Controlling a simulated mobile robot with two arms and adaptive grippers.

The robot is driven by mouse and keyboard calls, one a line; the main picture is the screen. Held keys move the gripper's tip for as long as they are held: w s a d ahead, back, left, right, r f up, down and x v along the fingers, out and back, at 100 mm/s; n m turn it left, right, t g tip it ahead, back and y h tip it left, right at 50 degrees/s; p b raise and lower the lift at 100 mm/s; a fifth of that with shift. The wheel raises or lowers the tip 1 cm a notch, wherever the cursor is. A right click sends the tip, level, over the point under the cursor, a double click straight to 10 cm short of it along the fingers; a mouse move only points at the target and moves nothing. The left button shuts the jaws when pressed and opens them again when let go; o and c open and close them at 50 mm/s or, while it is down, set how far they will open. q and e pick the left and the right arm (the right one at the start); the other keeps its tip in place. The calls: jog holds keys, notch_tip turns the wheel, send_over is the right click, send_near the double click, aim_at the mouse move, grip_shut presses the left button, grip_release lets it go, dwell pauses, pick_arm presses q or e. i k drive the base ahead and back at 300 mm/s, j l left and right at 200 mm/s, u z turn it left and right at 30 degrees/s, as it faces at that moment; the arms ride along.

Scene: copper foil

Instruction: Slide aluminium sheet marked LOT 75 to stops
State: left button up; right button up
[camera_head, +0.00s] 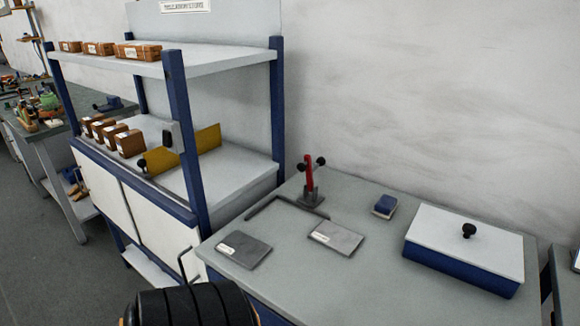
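Two grey metal sheets lie flat on the grey worktable (375,285). The darker left sheet (252,253) and the lighter right sheet (341,239) each carry a small white label at their left side. The label print is too small to read, so I cannot tell which is LOT 75. A dark angled bar (272,206), which looks like the stops, lies behind the sheets. Both sheets appear apart from it. A red-handled clamp-like device (310,180) stands at its back right.
A blue-framed shelf unit (190,150) with brown boxes stands left. The table's front middle is clear.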

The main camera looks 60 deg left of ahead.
aim_at(244, 249)
jog(key=u, duration=2.1)
